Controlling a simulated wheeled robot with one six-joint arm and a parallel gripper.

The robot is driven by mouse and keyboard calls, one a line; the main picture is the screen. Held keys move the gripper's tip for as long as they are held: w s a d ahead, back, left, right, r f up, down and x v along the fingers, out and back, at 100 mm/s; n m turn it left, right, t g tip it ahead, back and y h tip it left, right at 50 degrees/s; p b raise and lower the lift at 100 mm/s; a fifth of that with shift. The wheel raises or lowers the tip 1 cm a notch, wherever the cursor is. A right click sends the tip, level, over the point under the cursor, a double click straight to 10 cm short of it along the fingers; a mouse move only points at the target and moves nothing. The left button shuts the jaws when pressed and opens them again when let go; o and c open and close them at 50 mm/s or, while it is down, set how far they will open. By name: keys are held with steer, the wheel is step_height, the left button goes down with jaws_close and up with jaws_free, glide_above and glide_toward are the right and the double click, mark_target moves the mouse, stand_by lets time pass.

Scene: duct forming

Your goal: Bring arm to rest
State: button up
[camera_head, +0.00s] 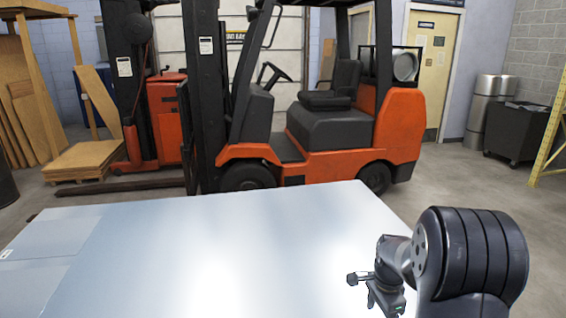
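My arm is at the lower right of the head view, folded close, with a large dark rounded joint nearest the camera. My gripper (368,288) is at the end of the arm, over the right part of a pale, shiny metal table surface (200,250). The gripper is small in the picture, and the gap between its fingertips cannot be made out. No object is seen in it. I cannot tell how high it is above the surface.
The table surface is bare apart from a seam and a small label (6,254) at the left. An orange forklift (345,130) stands behind it. Wooden panels (75,150) are at the left. A dark cart (520,132) and metal cylinders (484,105) are at the right.

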step_height(320, 180, down, 9)
steer(key=shift+f+p, duration=0.2)
steer(key=shift+p, duration=0.2)
step_height(320, 180, up, 3)
steer(key=p, duration=0.2)
steer(key=shift+f+p, duration=0.1)
steer(key=shift+p, duration=0.2)
steer(key=shift+r+p, duration=0.5)
steer(key=shift+r, duration=0.15)
